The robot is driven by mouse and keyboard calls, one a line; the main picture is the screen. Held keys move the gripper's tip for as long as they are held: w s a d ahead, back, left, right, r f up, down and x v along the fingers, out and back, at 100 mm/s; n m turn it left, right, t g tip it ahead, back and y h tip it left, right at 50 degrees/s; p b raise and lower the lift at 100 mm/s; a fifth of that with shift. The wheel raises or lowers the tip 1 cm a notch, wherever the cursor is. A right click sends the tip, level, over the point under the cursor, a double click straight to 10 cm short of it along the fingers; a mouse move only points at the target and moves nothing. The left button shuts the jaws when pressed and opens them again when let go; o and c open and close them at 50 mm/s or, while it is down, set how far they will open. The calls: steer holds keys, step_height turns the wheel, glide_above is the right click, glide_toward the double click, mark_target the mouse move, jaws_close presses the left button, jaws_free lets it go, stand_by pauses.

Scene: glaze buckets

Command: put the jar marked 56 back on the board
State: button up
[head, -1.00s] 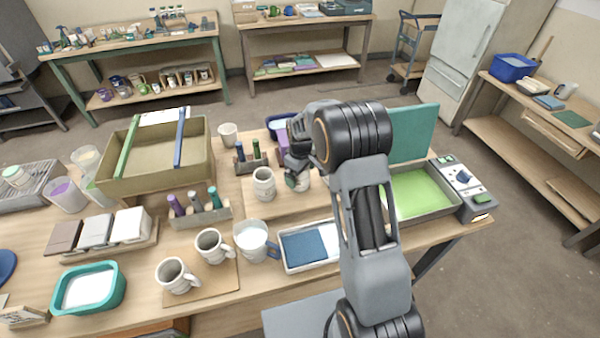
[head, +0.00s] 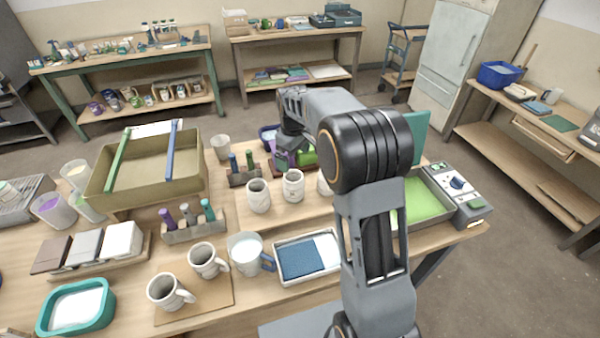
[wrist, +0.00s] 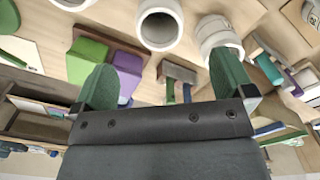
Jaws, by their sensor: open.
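Whitish jars stand upright on a light wooden board (head: 280,213). One jar (head: 258,196) is at the left and another (head: 293,186) beside it. A third pale jar (head: 324,184) is partly hidden by my arm. No number is readable, so I cannot tell which is marked 56. In the wrist view two open-mouthed jars show, one at top centre (wrist: 160,24) and one at upper right (wrist: 217,36). My gripper (wrist: 165,82) is open, with green fingertips apart and nothing between them. In the head view its fingertips are hidden behind my arm, beyond the jars.
Purple (head: 284,159) and green (head: 307,157) blocks lie behind the board; a rack of bottles (head: 243,177) stands left of them. In front are a tray with a blue pad (head: 302,258), a pitcher (head: 246,256) and two mugs (head: 207,261). A large olive bin (head: 145,178) stands left.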

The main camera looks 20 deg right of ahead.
steer(key=s+r+m+t, duration=0.25)
steer(key=s+r, duration=0.45)
steer(key=s, duration=0.4)
steer(key=s+f+m+t, duration=0.1)
steer(key=s+m, duration=0.4)
steer(key=s, duration=0.8)
steer(key=shift+s+f+t, duration=0.15)
steer(key=shift+f+t, duration=0.2)
steer(key=shift+f, duration=0.05)
steer(key=shift+a, duration=0.1)
steer(key=shift+c, duration=0.5)
